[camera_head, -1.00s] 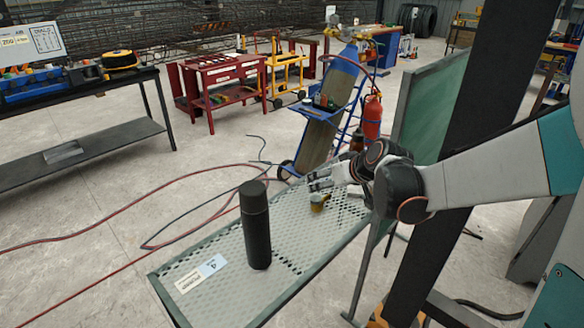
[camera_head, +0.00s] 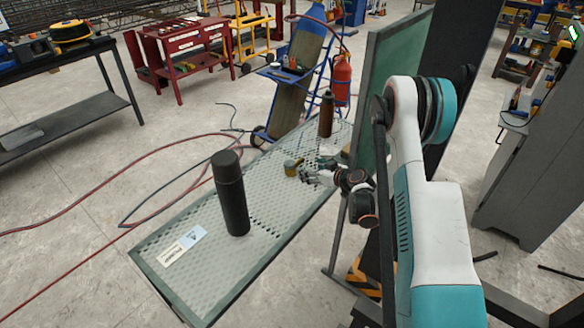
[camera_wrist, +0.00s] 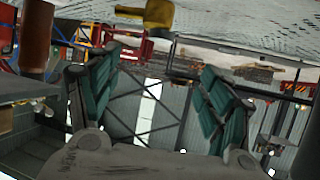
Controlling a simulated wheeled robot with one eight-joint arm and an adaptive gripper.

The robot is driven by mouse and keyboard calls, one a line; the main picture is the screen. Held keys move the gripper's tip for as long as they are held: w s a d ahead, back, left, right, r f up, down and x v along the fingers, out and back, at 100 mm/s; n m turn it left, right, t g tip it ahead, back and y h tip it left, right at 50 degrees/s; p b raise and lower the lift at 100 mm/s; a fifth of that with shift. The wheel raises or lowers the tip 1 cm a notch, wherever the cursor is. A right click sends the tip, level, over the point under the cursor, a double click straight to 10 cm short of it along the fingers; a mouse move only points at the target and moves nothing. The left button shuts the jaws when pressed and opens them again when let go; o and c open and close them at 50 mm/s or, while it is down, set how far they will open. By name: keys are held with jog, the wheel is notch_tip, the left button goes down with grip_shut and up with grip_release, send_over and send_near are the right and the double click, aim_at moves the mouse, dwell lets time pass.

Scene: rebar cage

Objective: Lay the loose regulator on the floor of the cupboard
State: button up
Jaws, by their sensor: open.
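The loose regulator, a small brass-yellow piece (camera_head: 293,167), lies on the perforated metal bench top (camera_head: 190,225). It also shows at the top edge of the wrist view (camera_wrist: 152,13), which looks upside down. My gripper (camera_head: 314,172) is just right of the regulator in the head view, low over the bench. In the wrist view its two green-padded fingers (camera_wrist: 155,95) are spread wide with nothing between them. The regulator is beyond the fingers, apart from them. A grey cabinet (camera_head: 535,165) stands at the right; I cannot tell whether it is the cupboard, and no inside floor shows.
A tall black cylinder (camera_head: 230,195) stands on the bench near a white label card (camera_head: 180,246). A brown bottle (camera_head: 326,115) stands at its far end. A green panel (camera_head: 392,90) and dark post rise beside my arm. Red hoses (camera_head: 120,172) cross the floor.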

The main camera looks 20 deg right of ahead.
notch_tip(320, 180, down, 2)
jog(key=b, duration=0.2)
send_near(294, 166)
jog(key=x, duration=0.4)
jog(key=shift+a+f, duration=0.15)
jog(key=shift+f, duration=0.35)
jog(key=shift+b+x, duration=1.45)
jog(key=shift+x, duration=1.5)
jog(key=shift+w+r, duration=0.1)
jog(key=shift+r, duration=0.15)
grip_shut()
